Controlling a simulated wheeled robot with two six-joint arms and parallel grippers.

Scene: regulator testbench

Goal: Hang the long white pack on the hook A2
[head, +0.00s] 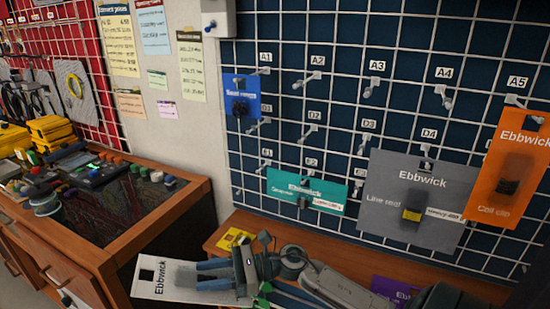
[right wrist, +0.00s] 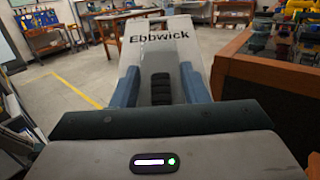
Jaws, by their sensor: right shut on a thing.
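The long white pack (head: 165,281), marked Ebbwick, is in my right gripper (head: 205,276), low at the bottom of the head view in front of the bench. It lies almost flat, its end with the dark hang hole pointing left. In the right wrist view the white pack (right wrist: 160,55) sits between both fingers, with a dark ribbed item on its face. Hook A2 (head: 307,79) is on the wire grid, under its label, and is empty. It is above and to the right of the pack, well apart from it. My left gripper is not in view.
A blue pack (head: 240,98) hangs near A1, an orange pack (head: 520,150) at A5. Grey (head: 385,205) and teal (head: 280,183) packs hang lower. Hooks A3 (head: 371,88) and A4 (head: 445,97) are empty. A yellow item (head: 235,238) and a purple pack (head: 390,287) are below the grid.

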